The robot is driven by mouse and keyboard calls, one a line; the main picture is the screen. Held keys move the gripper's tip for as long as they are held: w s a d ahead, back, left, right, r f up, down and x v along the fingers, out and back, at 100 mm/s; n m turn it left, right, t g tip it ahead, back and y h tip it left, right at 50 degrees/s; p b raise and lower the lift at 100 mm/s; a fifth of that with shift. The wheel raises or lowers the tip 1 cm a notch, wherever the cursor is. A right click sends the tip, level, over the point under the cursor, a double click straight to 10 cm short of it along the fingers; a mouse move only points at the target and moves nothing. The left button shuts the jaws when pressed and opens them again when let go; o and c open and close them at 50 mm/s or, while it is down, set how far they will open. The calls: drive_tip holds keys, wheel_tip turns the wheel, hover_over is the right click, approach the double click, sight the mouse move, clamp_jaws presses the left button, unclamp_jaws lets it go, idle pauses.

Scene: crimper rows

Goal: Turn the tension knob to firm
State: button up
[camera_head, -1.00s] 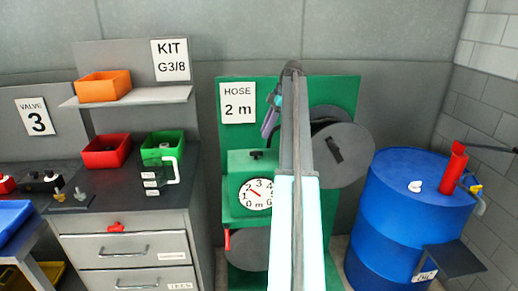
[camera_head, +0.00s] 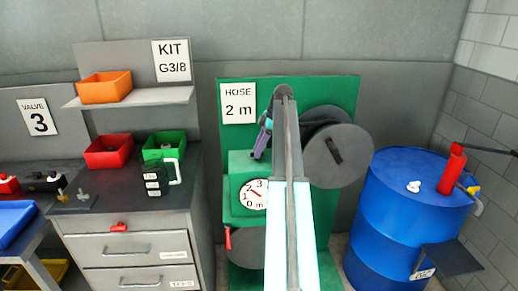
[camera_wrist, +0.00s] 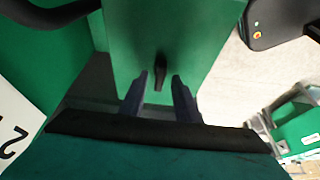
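The small black knob (camera_wrist: 160,70) sits on top of the green box (camera_head: 240,165) of the hose machine. In the wrist view it shows as a narrow bar just beyond and between my two fingertips. My gripper (camera_wrist: 158,76) is open and empty, with one finger on each side of the knob's line; I cannot tell whether they touch it. In the head view my gripper (camera_head: 260,152) is low over the box top and hides the knob. I cannot see any tension markings. The white dial (camera_head: 254,194) on the box front is partly covered by my arm.
A grey reel disc (camera_head: 345,172) with a black handle stands right of my arm. A red lever (camera_head: 228,238) sticks out at the box's lower left. A blue drum (camera_head: 405,215) stands to the right, and a grey drawer cabinet (camera_head: 135,245) to the left.

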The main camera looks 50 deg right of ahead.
clamp_jaws()
